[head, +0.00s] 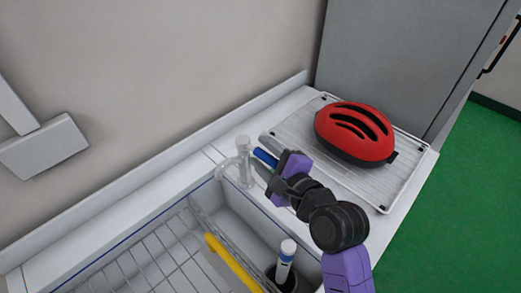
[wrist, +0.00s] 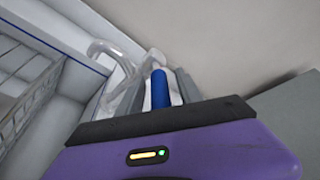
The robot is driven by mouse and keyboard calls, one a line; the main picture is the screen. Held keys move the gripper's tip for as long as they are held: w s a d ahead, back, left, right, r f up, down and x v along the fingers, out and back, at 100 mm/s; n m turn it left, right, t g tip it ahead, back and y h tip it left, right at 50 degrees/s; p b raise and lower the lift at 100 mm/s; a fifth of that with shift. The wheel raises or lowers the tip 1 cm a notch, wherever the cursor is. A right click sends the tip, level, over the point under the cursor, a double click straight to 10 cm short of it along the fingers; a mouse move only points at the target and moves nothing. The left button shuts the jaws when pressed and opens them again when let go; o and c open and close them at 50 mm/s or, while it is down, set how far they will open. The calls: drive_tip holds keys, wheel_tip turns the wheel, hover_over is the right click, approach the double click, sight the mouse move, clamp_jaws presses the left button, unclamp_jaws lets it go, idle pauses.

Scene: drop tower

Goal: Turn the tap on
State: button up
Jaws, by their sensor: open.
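The pale, glossy tap (head: 244,168) stands upright at the back rim of the sink (head: 226,192), its curved spout to the left. It also shows in the wrist view, where its spout (wrist: 104,46) is at the upper left. My gripper (head: 260,154) is open, its fingers pointing at the tap from the right, close to its top. A blue bar (wrist: 160,88) lies between the fingers; I cannot tell whether it is part of the tap. Whether a finger touches the tap is unclear. The fingers partly hide the tap in the wrist view.
A red helmet (head: 356,132) lies on a wire rack (head: 293,131) on the counter to the right. The wall is close behind the tap.

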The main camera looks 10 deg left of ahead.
drive_tip(key=shift+w+a+f, duration=0.15)
drive_tip(key=shift+w+a, duration=0.2)
drive_tip(key=shift+w, duration=0.05)
drive_tip(key=shift+c, duration=0.2)
clamp_jaws()
drive_tip(key=shift+f, duration=0.1)
idle(1.0)
